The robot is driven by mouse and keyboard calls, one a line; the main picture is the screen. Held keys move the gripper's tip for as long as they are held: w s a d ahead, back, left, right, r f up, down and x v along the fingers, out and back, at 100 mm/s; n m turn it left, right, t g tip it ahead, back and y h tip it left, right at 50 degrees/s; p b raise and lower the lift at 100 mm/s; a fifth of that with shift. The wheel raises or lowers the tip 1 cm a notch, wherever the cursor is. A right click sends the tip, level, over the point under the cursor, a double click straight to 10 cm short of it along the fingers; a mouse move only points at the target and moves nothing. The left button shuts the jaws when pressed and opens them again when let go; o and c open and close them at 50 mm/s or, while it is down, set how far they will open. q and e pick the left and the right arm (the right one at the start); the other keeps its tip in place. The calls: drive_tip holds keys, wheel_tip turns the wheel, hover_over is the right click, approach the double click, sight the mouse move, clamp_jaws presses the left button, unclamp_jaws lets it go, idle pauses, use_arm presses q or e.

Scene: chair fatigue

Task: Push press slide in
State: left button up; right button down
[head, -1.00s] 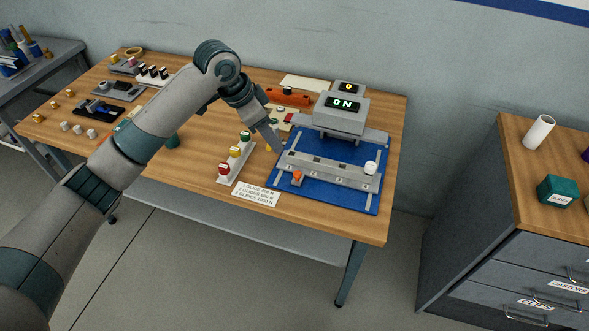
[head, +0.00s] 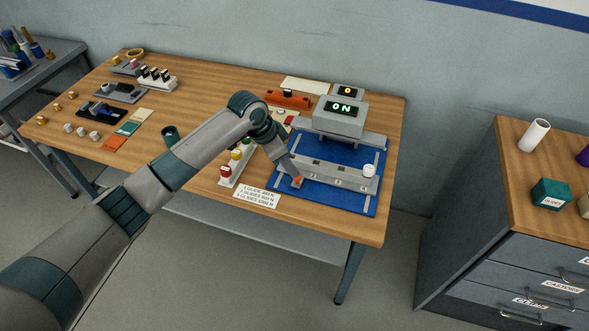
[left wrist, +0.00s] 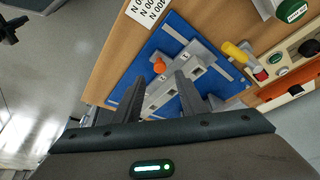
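The press (head: 338,120) is a grey block with a green "0 N" display, standing over a blue base plate (head: 350,201). A long grey slide bar (head: 330,177) with numbered marks lies on the plate in front of the press head. An orange knob (head: 298,181) sits at its left end; it also shows in the left wrist view (left wrist: 159,66). My left gripper (head: 294,175) is low at this knob, partly covering it. In the left wrist view its fingers (left wrist: 160,82) are apart, with the knob just beyond and between the tips. My right gripper is not in view.
A white cylinder (head: 369,171) stands at the bar's right end. A stand with coloured buttons (head: 236,158) is left of the plate, and a printed card (head: 257,196) lies in front. Small parts fill the table's left side. A drawer cabinet (head: 500,230) stands right.

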use_arm(q)
drive_tip(key=shift+p+x, duration=0.5)
drive_tip(key=shift+x, duration=2.45)
drive_tip(key=shift+c, duration=0.3)
clamp_jaws()
